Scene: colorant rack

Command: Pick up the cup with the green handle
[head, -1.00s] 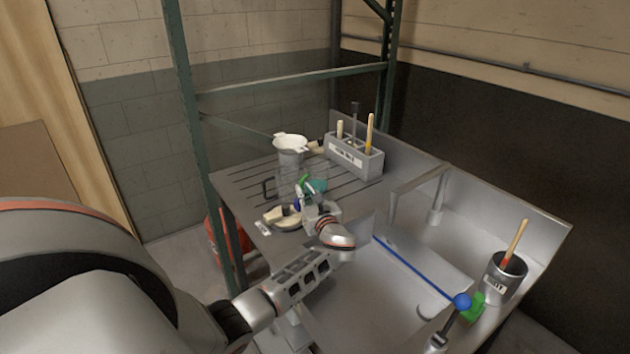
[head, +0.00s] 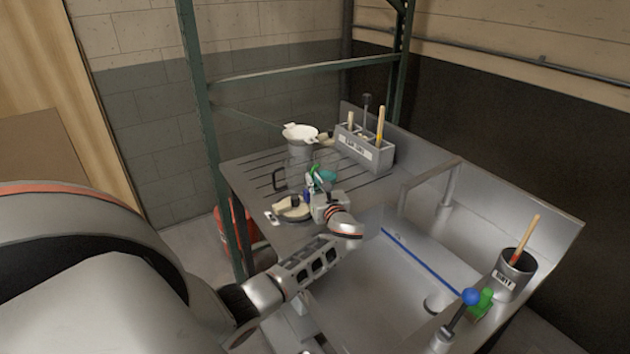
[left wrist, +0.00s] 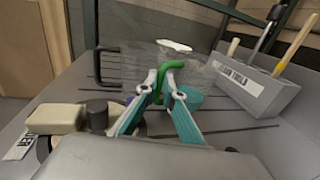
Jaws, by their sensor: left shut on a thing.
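The green handle (head: 314,171) of a cup stands over the drainboard, and it also shows in the left wrist view (left wrist: 173,66). My left gripper (left wrist: 161,78) is shut on this handle, with its teal-lined fingers drawn together at the tips. It also shows in the head view (head: 318,190). The cup's body is hard to make out behind the fingers. A teal round thing (left wrist: 190,97) shows just behind them; I cannot tell whether it belongs to the cup. My right gripper is not in view.
A clear jug with a black handle (left wrist: 97,62) stands close behind the fingers. A beige-topped thing (left wrist: 55,118) lies left. A white-topped container (head: 300,133) and a grey brush rack (head: 365,153) stand behind. The sink, with a brush pot (head: 513,277), lies right.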

